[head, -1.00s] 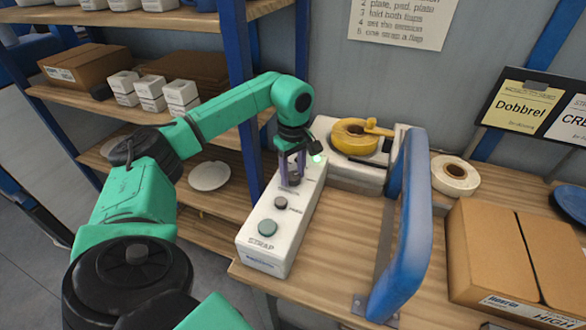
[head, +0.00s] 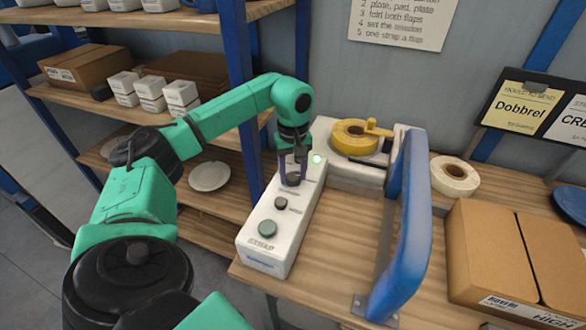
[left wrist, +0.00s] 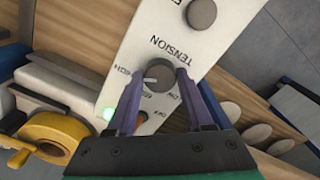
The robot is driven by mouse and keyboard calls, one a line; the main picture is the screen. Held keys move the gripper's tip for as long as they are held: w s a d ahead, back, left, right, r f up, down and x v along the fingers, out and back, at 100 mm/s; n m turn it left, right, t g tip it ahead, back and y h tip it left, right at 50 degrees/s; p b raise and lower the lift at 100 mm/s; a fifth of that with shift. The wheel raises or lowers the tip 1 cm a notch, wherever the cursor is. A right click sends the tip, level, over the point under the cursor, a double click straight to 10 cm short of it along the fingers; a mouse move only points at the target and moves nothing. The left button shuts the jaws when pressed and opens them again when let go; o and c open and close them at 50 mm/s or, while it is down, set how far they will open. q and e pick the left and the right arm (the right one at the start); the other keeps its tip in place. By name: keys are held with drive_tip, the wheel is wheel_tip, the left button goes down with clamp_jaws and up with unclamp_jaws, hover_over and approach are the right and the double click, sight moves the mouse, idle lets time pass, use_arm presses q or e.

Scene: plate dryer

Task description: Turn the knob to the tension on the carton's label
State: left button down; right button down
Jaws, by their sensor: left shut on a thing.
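The white control box (head: 262,250) stands on the bench, marked STRAP at its near end. My left gripper (head: 291,178) points down at its far end and is shut on the tension knob (left wrist: 160,75), one finger on each side. In the left wrist view the grey knob sits below the word TENSION; its pale mark is on the left, toward small lettering that looks like HIGH. Other lettering is partly hidden by the fingers. The carton (head: 500,255) stands at the right; its label (head: 525,312) shows HIGH, cut off by the picture edge. My right gripper is out of view.
A green lamp (head: 317,159) glows on the box's far end. A blue handle (head: 408,230) rises right of the box. A yellow tape reel (head: 354,137) is behind it, a white roll (head: 455,176) at right. Shelves with cartons and plates stand left.

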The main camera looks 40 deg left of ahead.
sight(293, 175)
use_arm(q)
drive_tip(key=shift+w+r, duration=0.1)
drive_tip(key=shift+c, duration=1.5)
unclamp_jaws()
wheel_tip(293, 175, up, 7)
drive_tip(key=shift+f+b, duration=0.1)
drive_tip(key=shift+b, duration=0.5)
wheel_tip(293, 175, up, 8)
drive_tip(key=p, duration=0.3)
drive_tip(key=shift+f, duration=0.15)
